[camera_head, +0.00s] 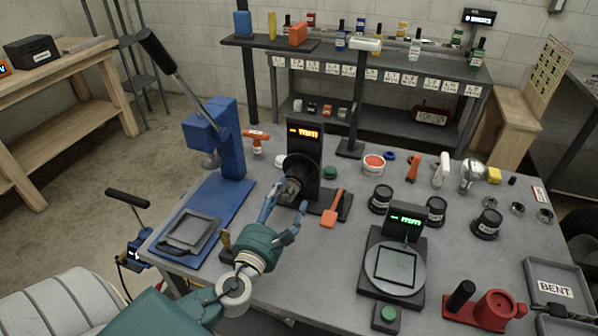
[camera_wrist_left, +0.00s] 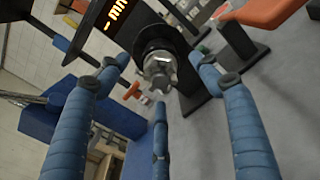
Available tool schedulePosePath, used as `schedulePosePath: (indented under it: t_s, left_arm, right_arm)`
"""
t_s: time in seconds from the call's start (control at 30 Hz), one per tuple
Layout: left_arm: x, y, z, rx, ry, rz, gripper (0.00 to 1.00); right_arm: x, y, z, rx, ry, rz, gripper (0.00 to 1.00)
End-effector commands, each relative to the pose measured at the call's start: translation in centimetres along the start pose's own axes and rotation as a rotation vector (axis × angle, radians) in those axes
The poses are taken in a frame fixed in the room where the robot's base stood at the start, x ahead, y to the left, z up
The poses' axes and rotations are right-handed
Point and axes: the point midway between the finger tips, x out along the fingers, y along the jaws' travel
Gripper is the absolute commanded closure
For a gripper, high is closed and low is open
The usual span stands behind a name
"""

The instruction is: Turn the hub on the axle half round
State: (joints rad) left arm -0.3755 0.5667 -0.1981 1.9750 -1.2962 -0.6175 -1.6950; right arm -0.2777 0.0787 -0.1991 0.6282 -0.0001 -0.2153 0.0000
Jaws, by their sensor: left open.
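The hub (camera_head: 293,183) sits on the axle of a dark upright stand (camera_head: 305,140) with a lit orange display. It is a dark round part with a lighter grey nose. In the left wrist view the hub (camera_wrist_left: 160,68) faces the camera in front of a black disc (camera_wrist_left: 158,42). My left gripper (camera_head: 285,207) has a teal body and blue fingers. Its fingers are spread open just in front of the hub. In the left wrist view the blue fingers stand around the hub with gaps, and none clearly grips it. My right gripper is not in view.
A blue press (camera_head: 213,145) with a long lever stands left of the stand. A black scale (camera_head: 392,268) with a green display, black weights and a red fixture (camera_head: 490,308) occupy the right side.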

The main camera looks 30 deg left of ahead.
Motion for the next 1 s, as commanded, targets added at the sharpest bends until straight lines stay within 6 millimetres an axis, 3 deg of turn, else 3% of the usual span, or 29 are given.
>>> schedulePosePath:
  t_s: [0.1, 0.27, 0.37, 0.63, 0.9, 1.0]
  left_arm:
    - [2.3, 0.2, 0.4, -0.001, -0.002, 0.004, 0.35]
    - [5.5, 0.2, 0.3, -0.004, -0.002, 0.005, 0.35]
    - [7.1, 0.1, 0.3, -0.004, -0.001, 0.003, 0.35]
    - [9.3, 0.1, 0.1, -0.005, 0.000, 0.002, 0.35]
    - [9.3, 0.1, 0.1, -0.005, 0.001, 0.002, 0.35]
    - [9.3, 0.1, 0.1, -0.005, 0.001, 0.002, 0.55]
  right_arm:
    - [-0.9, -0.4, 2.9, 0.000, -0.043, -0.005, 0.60]
    - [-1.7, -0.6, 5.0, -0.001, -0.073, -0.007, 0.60]
    - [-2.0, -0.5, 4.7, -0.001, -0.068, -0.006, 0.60]
    - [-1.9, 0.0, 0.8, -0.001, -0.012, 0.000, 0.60]
    - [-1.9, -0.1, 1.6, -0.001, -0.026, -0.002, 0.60]
    - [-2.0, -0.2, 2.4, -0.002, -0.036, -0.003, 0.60]
